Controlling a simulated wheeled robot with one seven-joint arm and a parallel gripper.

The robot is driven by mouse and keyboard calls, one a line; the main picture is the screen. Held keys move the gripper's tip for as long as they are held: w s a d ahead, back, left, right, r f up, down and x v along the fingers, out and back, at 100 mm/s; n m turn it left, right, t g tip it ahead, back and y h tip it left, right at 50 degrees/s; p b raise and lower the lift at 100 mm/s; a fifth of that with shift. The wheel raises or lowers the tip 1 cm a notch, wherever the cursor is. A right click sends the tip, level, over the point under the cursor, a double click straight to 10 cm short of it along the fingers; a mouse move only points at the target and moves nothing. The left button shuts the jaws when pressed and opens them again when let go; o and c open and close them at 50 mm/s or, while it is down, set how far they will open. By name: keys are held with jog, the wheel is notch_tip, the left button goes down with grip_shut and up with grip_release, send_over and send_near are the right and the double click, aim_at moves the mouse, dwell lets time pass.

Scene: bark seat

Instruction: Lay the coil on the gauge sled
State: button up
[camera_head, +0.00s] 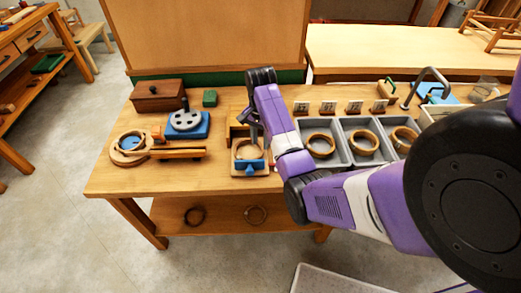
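A wooden holder with a blue front piece (249,168), which looks like the gauge sled, sits at the table's middle front. A pale tan coil (247,154) shows in it, just below my gripper (254,138). My gripper points down at the holder's back part. Its fingers are small and dark, and I cannot tell whether they are open, or whether they touch the coil. Other brown coils lie in the grey trays, one in the left tray (320,145), one in the middle tray (362,143) and one in the right tray (403,138).
Small tag cards (328,107) stand behind the trays. To the left are a blue block with a grey wheel (187,122), a round wooden fixture (130,158) with a rail, and a brown box (158,96). Two rings lie on the lower shelf (225,222). My arm covers the right front.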

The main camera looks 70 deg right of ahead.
notch_tip(320, 180, up, 6)
jog(key=shift+f+p, duration=0.15)
jog(key=shift+p, duration=0.95)
